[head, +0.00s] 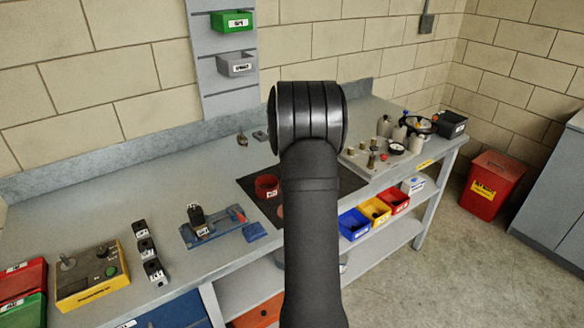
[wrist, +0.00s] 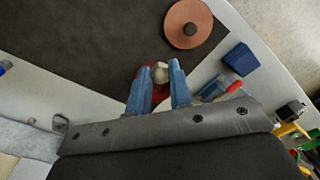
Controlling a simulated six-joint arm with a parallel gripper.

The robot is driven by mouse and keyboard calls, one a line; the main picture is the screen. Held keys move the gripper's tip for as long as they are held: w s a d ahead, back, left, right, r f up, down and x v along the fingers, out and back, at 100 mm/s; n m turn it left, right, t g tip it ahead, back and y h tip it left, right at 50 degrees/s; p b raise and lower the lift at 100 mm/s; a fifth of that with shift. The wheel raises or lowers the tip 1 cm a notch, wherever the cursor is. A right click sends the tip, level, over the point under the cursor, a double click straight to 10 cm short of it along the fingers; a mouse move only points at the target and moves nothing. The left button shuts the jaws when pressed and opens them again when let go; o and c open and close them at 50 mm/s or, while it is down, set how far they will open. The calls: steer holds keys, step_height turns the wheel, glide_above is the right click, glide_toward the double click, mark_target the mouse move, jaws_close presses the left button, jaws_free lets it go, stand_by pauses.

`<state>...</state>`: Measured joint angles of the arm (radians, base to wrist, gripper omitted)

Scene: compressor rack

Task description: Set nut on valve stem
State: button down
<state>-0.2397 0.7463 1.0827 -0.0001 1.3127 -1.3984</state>
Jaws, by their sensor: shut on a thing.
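My gripper (wrist: 157,82) shows in the wrist view with two blue fingers, shut on a small pale piece, likely the nut (wrist: 160,71). Its exact shape is hard to make out. Part of a red dish (wrist: 147,71) shows just behind the fingertips; I cannot tell whether the nut touches it. In the head view this red dish (head: 267,186) sits on the dark mat (head: 246,184), while my arm hides the gripper and nut. I cannot identify the valve stem for certain; the grey plate (head: 350,158) at the right carries several upright metal parts.
A copper-coloured disc with a dark centre (wrist: 180,31) lies on the mat. A blue fixture (head: 213,228) and a yellow control box (head: 92,277) stand to the left. Blue (head: 354,223), yellow (head: 375,210) and red (head: 396,200) bins sit below the bench top.

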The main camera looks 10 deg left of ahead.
steer(key=s+a+r+n, duration=0.1)
steer(key=s+a+n, duration=0.1)
steer(key=s+a, duration=0.4)
steer(key=s+a+r+n, duration=0.1)
steer(key=s+a, duration=0.5)
steer(key=a, duration=0.4)
steer(key=s+a+r+n, duration=0.1)
steer(key=s+a+n, duration=0.1)
steer(key=s+a, duration=0.5)
steer(key=shift+a+n, duration=0.3)
steer(key=shift+a, duration=0.2)
steer(key=shift+w+f, duration=0.1)
steer(key=shift+f, duration=1.75)
steer(key=shift+f, duration=0.2)
steer(key=shift+f, duration=0.35)
steer(key=shift+f, duration=0.35)
steer(key=c, duration=0.8)
jaws_free()
